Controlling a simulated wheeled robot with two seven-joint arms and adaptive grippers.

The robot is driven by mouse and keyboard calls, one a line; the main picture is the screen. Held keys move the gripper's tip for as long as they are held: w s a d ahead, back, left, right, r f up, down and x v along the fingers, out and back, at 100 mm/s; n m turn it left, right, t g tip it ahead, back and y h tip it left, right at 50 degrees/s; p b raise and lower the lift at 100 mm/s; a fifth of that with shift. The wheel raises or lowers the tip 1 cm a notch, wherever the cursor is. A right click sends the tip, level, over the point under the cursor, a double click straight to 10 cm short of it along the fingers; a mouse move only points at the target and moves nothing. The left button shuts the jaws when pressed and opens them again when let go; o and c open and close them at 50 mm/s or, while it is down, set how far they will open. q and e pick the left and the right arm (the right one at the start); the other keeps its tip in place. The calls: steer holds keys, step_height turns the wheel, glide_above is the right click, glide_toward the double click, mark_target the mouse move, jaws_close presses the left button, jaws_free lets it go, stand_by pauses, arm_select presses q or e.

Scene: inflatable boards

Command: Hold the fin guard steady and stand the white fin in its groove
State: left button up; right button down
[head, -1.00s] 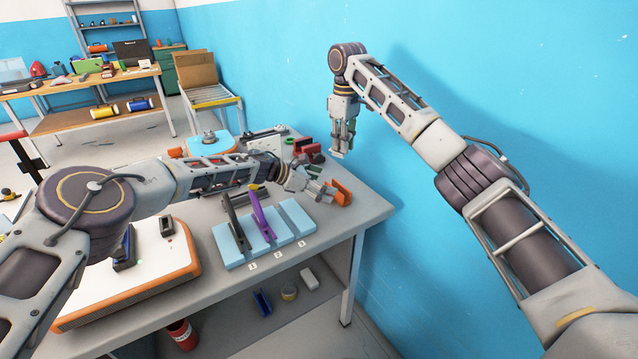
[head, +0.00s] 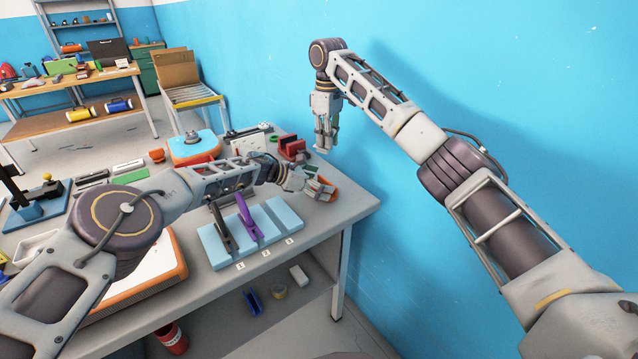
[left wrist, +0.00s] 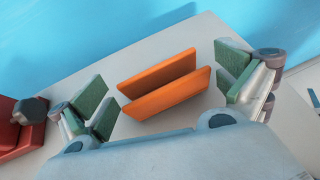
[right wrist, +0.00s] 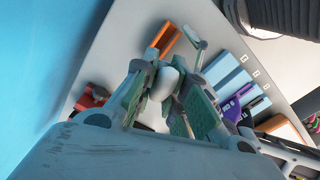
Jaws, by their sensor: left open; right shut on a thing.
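The orange fin guard (left wrist: 160,92) lies on the table near its right edge, two parallel walls with a groove between them. It also shows in the head view (head: 331,192), partly hidden by my left gripper (head: 318,187). My left gripper (left wrist: 165,97) is open, its green pads on either side of the guard, with gaps visible. My right gripper (head: 326,146) hangs in the air beyond the guard, near the blue wall. In the right wrist view it is shut on the white fin (right wrist: 168,80), which is partly hidden by the fingers.
A light blue slotted rack (head: 283,215) stands left of the guard, holding a purple fin (head: 248,216) and a dark fin (head: 221,226). A red clamp-like object (head: 293,147) sits behind. The table's right corner is bare.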

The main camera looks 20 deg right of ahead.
arm_select(q)
steer(key=c, duration=0.8)
arm_select(e)
steer(key=shift+f, duration=0.15)
steer(key=shift+s+f+m, duration=0.15)
steer(key=shift+f+m, duration=0.7)
steer(key=shift+m, duration=0.1)
steer(key=shift+s+f+m, duration=0.15)
steer(key=shift+f+m, duration=0.65)
steer(key=shift+m, duration=0.15)
